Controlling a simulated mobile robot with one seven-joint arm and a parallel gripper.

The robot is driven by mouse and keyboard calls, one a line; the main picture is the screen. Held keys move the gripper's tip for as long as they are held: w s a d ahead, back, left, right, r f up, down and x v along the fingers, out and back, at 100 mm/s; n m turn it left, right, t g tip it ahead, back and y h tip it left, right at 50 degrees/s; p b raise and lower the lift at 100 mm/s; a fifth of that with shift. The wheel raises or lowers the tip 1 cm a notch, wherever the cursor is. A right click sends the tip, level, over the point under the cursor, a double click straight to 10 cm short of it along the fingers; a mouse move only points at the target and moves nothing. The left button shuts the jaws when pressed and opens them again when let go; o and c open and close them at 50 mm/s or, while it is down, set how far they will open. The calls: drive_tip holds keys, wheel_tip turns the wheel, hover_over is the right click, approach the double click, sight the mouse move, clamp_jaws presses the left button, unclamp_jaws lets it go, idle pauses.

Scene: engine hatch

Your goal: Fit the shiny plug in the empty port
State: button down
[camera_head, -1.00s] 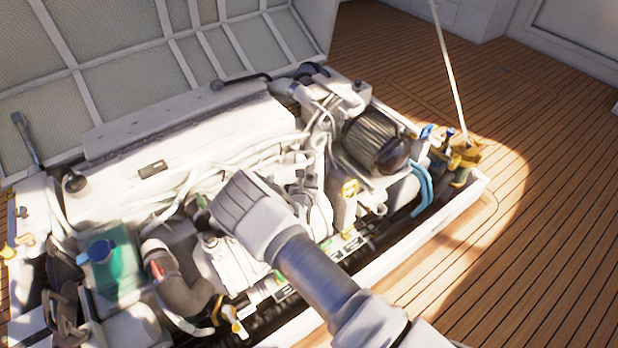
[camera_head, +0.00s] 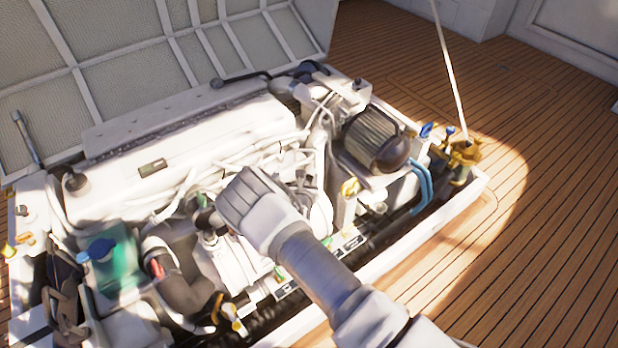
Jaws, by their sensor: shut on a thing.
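My gripper (camera_head: 243,200) is over the middle of the white engine (camera_head: 200,150). Its back faces the camera, so its fingertips are hidden behind the hand. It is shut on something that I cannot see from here. I cannot make out the shiny plug. A strip with small dark labels (camera_head: 352,243) and green fittings (camera_head: 279,273) runs along the engine's near side, partly behind my wrist. I cannot tell which port is empty.
A dark ribbed cylinder (camera_head: 375,143) and blue hoses (camera_head: 421,186) are at the right. A teal tank with a blue cap (camera_head: 103,251) and a dark bent hose (camera_head: 184,292) are at the left. The open hatch lid (camera_head: 110,45) stands behind. Wooden deck (camera_head: 540,200) lies clear at right.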

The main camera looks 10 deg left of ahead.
drive_tip(key=shift+c, duration=2.2)
unclamp_jaws()
drive_tip(key=shift+s, duration=0.1)
drive_tip(key=a+p+v, duration=0.1)
drive_tip(key=p+v, duration=0.4)
drive_tip(key=v, duration=1.2)
drive_tip(key=shift+d, duration=0.5)
drive_tip(key=shift+s, duration=0.1)
